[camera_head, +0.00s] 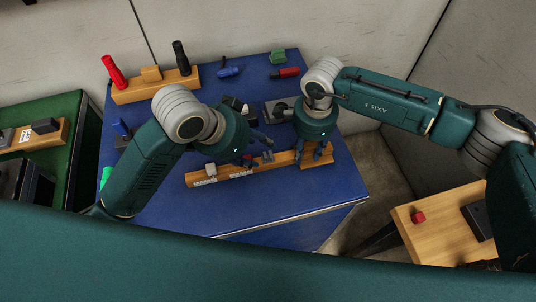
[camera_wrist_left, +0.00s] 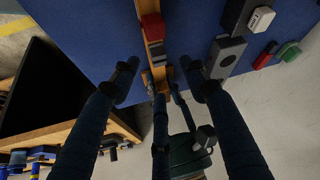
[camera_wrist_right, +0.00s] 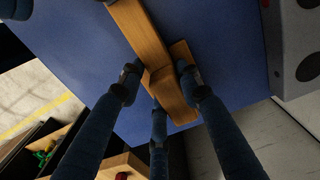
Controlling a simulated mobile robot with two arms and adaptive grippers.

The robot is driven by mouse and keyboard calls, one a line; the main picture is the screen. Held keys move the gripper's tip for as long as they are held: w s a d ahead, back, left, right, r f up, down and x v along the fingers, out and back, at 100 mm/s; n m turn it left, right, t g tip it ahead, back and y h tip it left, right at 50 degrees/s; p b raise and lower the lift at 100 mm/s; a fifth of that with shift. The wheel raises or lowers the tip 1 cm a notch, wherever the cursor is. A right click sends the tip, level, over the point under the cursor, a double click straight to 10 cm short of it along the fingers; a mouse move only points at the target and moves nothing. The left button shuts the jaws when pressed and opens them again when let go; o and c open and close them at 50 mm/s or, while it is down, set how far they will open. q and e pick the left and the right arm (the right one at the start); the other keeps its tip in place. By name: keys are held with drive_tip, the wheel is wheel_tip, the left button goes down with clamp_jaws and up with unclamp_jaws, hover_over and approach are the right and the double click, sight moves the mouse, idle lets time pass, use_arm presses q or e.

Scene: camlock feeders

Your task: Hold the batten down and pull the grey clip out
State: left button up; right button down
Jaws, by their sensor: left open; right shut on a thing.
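The wooden batten (camera_head: 222,178) lies along the front of the blue table, its right end in a wider wooden part (camera_head: 318,162). My right gripper (camera_head: 312,157) is shut on the batten near that end; its fingers straddle the wood in the right wrist view (camera_wrist_right: 160,82). A small grey clip (camera_head: 267,157) stands on the batten left of it. My left gripper (camera_head: 258,143) is open and empty just above and behind this clip. In the left wrist view its fingers (camera_wrist_left: 157,78) spread either side of the batten (camera_wrist_left: 154,50), where a red block (camera_wrist_left: 152,27) also shows.
A pale clip (camera_head: 210,169) and white labels (camera_head: 240,175) are on the batten's left part. A grey block (camera_head: 277,110) stands behind the grippers. A wooden rack (camera_head: 155,90) with red and black handles is at the back left. The table's front left is clear.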

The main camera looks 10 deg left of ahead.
sight(269, 153)
use_arm(q)
drive_tip(key=shift+x, duration=3)
clamp_jaws()
use_arm(e)
drive_tip(key=shift+f, duration=0.1)
use_arm(q)
drive_tip(key=shift+w+r, duration=0.1)
drive_tip(key=shift+w+r, duration=0.1)
drive_tip(key=shift+r, duration=0.55)
use_arm(e)
drive_tip(key=shift+s, duration=0.1)
use_arm(q)
drive_tip(key=shift+r, duration=0.2)
drive_tip(key=shift+s+r, duration=0.15)
drive_tip(key=shift+r, duration=0.95)
drive_tip(key=shift+s+r, duration=0.1)
drive_tip(key=shift+r, duration=1)
